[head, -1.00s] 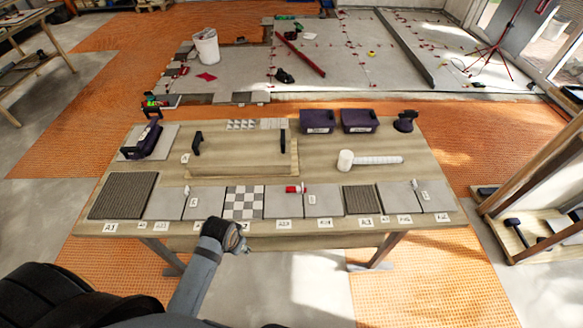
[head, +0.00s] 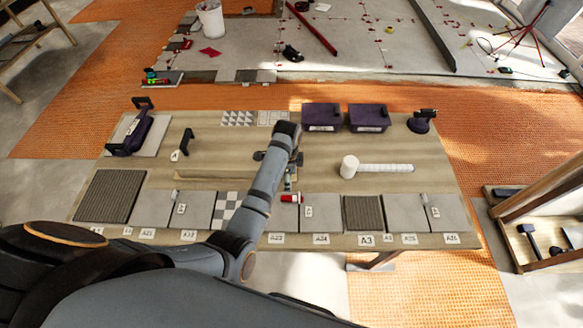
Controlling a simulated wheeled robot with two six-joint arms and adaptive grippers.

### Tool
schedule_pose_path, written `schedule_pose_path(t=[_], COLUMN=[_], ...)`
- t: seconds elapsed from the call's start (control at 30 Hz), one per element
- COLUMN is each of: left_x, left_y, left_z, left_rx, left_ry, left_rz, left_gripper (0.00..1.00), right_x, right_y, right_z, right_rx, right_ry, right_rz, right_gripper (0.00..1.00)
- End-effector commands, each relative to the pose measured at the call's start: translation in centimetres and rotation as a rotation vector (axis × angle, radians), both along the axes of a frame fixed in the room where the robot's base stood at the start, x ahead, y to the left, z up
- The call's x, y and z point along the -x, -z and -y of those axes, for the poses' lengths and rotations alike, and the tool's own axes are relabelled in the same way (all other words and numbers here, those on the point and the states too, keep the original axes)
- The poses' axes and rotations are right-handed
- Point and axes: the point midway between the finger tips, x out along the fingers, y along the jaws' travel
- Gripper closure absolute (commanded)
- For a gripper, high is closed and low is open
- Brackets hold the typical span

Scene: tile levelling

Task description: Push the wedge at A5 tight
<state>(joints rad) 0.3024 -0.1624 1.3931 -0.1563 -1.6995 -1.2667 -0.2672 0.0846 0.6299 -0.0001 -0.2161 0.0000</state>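A small red wedge with a white end (head: 290,198) lies at a joint in the row of tiles along the table's front. White clips stand at other joints, at the left (head: 182,196) and right (head: 425,199). The small labels are mostly too blurred to read, so I cannot tell which marks A5. My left arm reaches over the checkered tile, with its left gripper (head: 288,181) just behind and above the red wedge. The fingers are small and partly hidden by my arm, so whether they are open or touch anything is unclear. My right gripper is out of view.
A white-headed mallet (head: 350,166) lies right of centre on the table (head: 330,187). Two dark bins (head: 321,117) (head: 369,118) stand at the back. A dark suction lifter (head: 130,133) is at the left and another dark tool (head: 421,121) at the right.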

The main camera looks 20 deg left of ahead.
Motion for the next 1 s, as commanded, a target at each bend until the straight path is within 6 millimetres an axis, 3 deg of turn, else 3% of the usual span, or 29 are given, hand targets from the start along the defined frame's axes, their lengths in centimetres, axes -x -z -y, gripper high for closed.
schedule_pose_path(t=[0.17, 0.3, 0.37, 0.47, 0.6, 0.7, 1.0], left_x=[0.1, 0.2, 0.2, 0.2, 0.2, 0.2, 0.2], left_y=[1.2, 3.9, 5.2, 7.2, 9.3, 10.1, 10.5], left_z=[-0.1, -0.1, -0.1, -0.1, -0.1, -0.1, -0.1], left_rx=[-0.001, 0.0, 0.0, -0.001, -0.001, 0.0, 0.0], left_ry=[-0.002, -0.003, -0.003, -0.003, -0.004, -0.004, -0.005], left_rz=[-0.002, -0.002, -0.004, -0.001, 0.0, 0.001, 0.002], left_gripper=[0.53, 0.53, 0.53, 0.53, 0.53, 0.53, 0.53], right_x=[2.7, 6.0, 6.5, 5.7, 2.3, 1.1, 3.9], right_y=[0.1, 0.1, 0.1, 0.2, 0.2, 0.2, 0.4], right_z=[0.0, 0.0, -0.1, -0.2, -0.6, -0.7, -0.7], right_rx=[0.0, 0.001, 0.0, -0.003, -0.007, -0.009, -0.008], right_ry=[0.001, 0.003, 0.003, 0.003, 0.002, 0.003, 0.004], right_rz=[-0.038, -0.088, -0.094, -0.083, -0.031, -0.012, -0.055], right_gripper=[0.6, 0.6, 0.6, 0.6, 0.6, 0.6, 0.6])
